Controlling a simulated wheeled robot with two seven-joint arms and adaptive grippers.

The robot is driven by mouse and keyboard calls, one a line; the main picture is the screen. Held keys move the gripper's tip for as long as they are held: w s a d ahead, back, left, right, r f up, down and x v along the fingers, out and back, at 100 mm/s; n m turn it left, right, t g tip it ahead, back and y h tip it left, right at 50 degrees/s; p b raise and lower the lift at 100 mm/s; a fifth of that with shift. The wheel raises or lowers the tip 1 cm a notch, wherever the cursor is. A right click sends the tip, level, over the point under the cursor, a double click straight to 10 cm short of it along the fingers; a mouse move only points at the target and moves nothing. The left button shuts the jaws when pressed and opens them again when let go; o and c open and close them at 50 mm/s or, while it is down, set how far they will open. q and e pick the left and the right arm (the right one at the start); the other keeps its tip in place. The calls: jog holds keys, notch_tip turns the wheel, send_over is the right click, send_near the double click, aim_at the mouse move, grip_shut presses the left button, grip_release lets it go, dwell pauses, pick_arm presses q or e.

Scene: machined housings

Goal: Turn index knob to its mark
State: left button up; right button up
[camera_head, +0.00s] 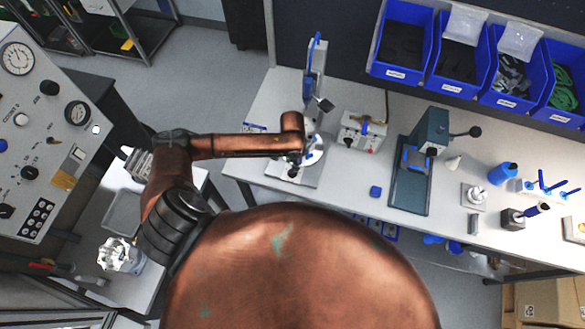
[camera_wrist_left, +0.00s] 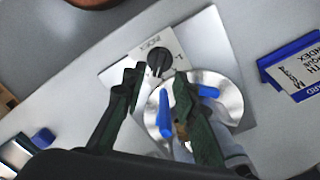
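The index knob (camera_wrist_left: 159,60) is a small round black knob on a pale label plate (camera_wrist_left: 172,44) in the left wrist view. A short dark mark (camera_wrist_left: 179,56) shows on the plate just right of the knob. My left gripper (camera_wrist_left: 157,80) is open, its two dark fingers apart and empty, with the knob beyond and between the fingertips. I cannot tell whether a finger touches it. In the head view my left gripper (camera_head: 294,166) is low over the base of the bench device (camera_head: 313,108), and the knob cannot be made out there. My right gripper is not in view.
A shiny round disc (camera_wrist_left: 228,88) with blue handles (camera_wrist_left: 164,112) lies close beside the knob, partly behind a finger. A blue-framed label card (camera_wrist_left: 297,70) stands to the right. A grey control box (camera_head: 362,132) and a dark press (camera_head: 415,165) stand along the bench.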

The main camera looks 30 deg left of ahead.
pick_arm(q)
jog(key=shift+f, duration=2.6)
jog(key=shift+c, duration=0.5)
grip_shut()
